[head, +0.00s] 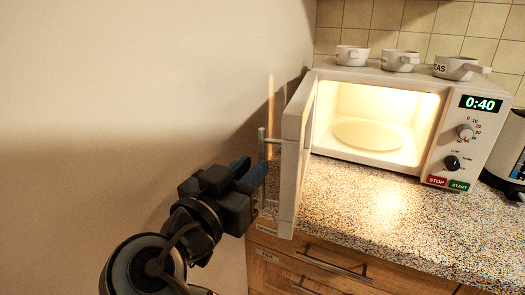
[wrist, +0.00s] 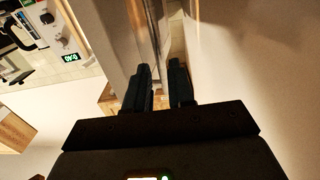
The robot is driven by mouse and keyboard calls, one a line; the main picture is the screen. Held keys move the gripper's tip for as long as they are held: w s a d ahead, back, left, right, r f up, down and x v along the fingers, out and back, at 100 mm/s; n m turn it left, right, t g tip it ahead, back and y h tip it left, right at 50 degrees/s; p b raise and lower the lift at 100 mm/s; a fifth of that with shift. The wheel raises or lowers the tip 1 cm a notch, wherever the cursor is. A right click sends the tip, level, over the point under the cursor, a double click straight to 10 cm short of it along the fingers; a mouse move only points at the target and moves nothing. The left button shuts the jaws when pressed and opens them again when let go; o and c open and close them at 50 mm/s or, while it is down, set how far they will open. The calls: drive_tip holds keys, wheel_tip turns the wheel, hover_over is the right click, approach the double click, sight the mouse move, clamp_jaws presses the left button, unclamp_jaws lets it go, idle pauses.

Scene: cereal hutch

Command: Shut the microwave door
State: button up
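The white microwave (head: 448,135) stands on the counter with its lit cavity showing an empty turntable (head: 375,134). Its door (head: 293,150) stands wide open on the left, swung out toward me and seen nearly edge-on. The upright door handle (head: 262,143) is on the door's left-hand face. My gripper (head: 252,171) is at the lower part of the handle. In the wrist view my gripper (wrist: 161,75) has its two dark fingers apart, with the metal handle bar (wrist: 156,35) lined up with the gap. I cannot tell whether the fingers touch it.
Several white cups, one of them (head: 399,61), stand on top of the microwave. A toaster (head: 512,150) is at the right edge. The speckled counter (head: 390,215) in front is clear, with wooden drawers (head: 310,262) below. A plain wall (head: 130,100) is close on the left.

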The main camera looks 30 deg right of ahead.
drive_tip(key=p+x, duration=0.1)
drive_tip(key=x, duration=0.5)
drive_tip(key=shift+w+d, duration=0.2)
drive_tip(key=shift+w, duration=0.05)
drive_tip(key=shift+c, duration=0.3)
clamp_jaws()
